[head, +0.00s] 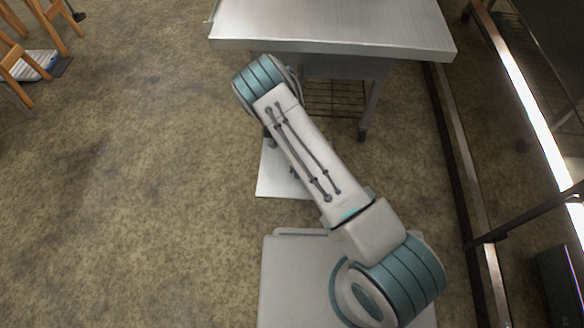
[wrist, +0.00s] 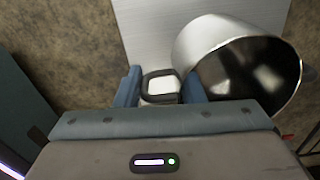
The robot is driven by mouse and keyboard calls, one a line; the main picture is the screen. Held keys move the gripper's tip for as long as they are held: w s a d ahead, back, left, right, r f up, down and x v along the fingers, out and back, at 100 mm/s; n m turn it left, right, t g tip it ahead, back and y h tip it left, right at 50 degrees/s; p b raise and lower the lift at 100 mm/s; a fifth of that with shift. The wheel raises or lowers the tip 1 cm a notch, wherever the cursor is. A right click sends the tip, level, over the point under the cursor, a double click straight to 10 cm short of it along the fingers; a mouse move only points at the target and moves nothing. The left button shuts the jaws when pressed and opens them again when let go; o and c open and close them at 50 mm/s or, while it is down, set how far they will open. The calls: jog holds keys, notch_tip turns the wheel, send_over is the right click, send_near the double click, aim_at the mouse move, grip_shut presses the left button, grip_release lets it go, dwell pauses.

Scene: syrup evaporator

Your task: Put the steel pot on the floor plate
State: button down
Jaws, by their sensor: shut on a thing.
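In the wrist view the steel pot (wrist: 205,38) is right of my gripper (wrist: 162,90), with its dark open mouth turned toward the camera and to the right. My gripper is shut on the pot's dark loop handle (wrist: 160,74), between the two blue fingers. The pale floor plate (wrist: 150,28) lies behind the pot in that view; I cannot tell whether they touch. In the head view the plate (head: 272,181) lies on the floor just in front of the steel table, partly covered by my arm. The pot and gripper are hidden behind my arm there.
A steel table (head: 335,28) stands at the top of the head view, with a wire shelf (head: 333,98) below. A metal rail (head: 465,195) runs along the right. Wooden chair legs (head: 20,60) are at the far left. The speckled floor (head: 130,190) on the left is clear.

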jog(key=f+b, duration=0.1)
jog(key=w+a+f+b, duration=0.1)
jog(key=f, duration=0.1)
jog(key=f+b, duration=0.1)
jog(key=f, duration=0.1)
jog(key=shift+w+a+f, duration=0.2)
jog(key=shift+w, duration=0.05)
jog(key=shift+r, duration=0.1)
jog(key=shift+f, duration=0.6)
jog(key=c, duration=0.9)
grip_release()
jog(key=shift+c, duration=0.2)
